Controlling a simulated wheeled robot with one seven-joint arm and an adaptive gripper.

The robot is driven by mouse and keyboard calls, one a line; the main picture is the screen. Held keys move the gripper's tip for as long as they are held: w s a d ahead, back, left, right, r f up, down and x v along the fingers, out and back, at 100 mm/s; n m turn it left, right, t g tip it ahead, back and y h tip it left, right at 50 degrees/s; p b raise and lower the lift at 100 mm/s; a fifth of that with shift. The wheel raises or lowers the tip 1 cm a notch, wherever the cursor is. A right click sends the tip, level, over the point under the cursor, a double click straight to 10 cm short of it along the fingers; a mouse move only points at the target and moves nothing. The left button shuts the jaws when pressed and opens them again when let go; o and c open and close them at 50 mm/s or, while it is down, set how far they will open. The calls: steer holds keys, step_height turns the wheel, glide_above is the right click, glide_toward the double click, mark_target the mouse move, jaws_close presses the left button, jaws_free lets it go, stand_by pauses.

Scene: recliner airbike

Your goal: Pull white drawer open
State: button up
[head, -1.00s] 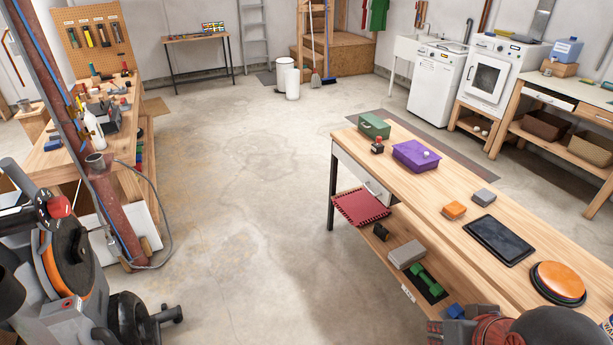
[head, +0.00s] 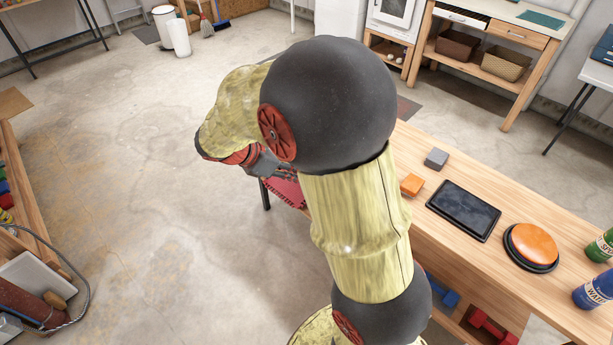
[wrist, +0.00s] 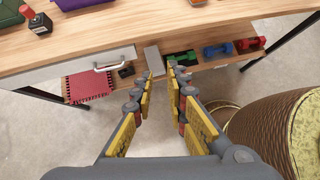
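In the wrist view, a white drawer front (wrist: 60,71) sits under the wooden tabletop of the near table, with a metal bar handle (wrist: 117,61). The drawer looks closed. My gripper (wrist: 158,84) is open and empty, its yellow-padded fingers apart. In the picture its fingertips are to the right of and below the handle, not touching it. In the head view my arm covers the near table's drawer. Another white drawer (head: 462,17) shows in the far bench.
The near tabletop (head: 480,258) carries a tablet (head: 464,210), orange discs (head: 530,245) and bottles. Below the drawer, a red mat (wrist: 89,86) lies on the lower shelf, with green (wrist: 181,58) and blue dumbbells (wrist: 216,50) farther right.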

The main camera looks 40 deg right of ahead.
steer(key=w+d+f+n+t+h, duration=0.1)
steer(key=w+d+f+n+h, duration=0.1)
steer(key=w+d+f+n, duration=0.45)
steer(key=w+d+f+n+t+h, duration=0.1)
steer(key=w+f+n+h, duration=0.2)
steer(key=f+n, duration=0.6)
steer(key=w+d+f+n+t+h, duration=0.1)
steer(key=w+d+f+n+h, duration=0.3)
steer(key=f, duration=0.6)
steer(key=d, duration=0.2)
steer(key=w+d+f+y+b, duration=0.1)
steer(key=d, duration=0.1)
steer(key=d+n+y+b, duration=0.1)
steer(key=shift+w+d+f, duration=0.15)
steer(key=shift+d+f, duration=0.25)
steer(key=shift+c, duration=0.4)
jaws_close()
steer(key=shift+a, duration=0.1)
